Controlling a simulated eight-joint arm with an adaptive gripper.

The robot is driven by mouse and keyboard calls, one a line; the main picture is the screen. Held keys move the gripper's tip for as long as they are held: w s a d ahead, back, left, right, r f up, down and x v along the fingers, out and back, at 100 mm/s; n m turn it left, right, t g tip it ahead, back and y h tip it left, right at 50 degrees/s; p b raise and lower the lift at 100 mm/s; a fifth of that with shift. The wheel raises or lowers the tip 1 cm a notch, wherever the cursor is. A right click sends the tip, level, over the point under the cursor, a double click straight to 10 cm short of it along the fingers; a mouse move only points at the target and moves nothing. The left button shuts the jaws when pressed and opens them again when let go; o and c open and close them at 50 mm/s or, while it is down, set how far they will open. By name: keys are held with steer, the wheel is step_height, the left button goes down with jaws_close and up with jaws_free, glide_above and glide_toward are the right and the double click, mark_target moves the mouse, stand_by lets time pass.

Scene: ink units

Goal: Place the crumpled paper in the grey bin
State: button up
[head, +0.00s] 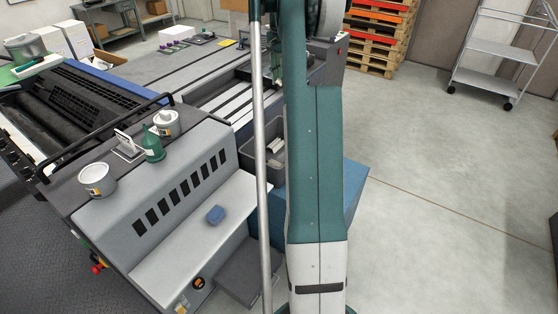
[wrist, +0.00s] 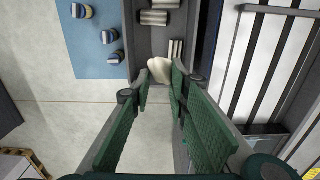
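The crumpled paper (wrist: 159,70) is a pale, cream-white lump in the wrist view. It sits between the tips of my gripper (wrist: 161,90), whose green pads touch it on both sides. The grey bin (wrist: 146,44) is just beyond the fingertips, and the paper overlaps its near end in the picture. Pale rolls or sheets lie inside the bin. In the head view the bin (head: 247,158) stands beside the press, partly hidden by my arm. I cannot make out the paper in the head view.
A blue surface (wrist: 85,45) with three striped cylinders lies left of the bin in the wrist view. A trolley (head: 500,60) and stacked pallets (head: 378,35) stand behind. Floor at right is clear.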

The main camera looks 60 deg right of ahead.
glide_above(280, 157)
step_height(280, 157, down, 35)
steer(key=shift+s, duration=0.15)
steer(key=shift+f+b, duration=0.5)
steer(key=shift+f, duration=2.55)
steer(key=shift+f+b, duration=0.3)
steer(key=shift+f, duration=1.55)
steer(key=shift+f, duration=0.2)
steer(key=o, duration=0.6)
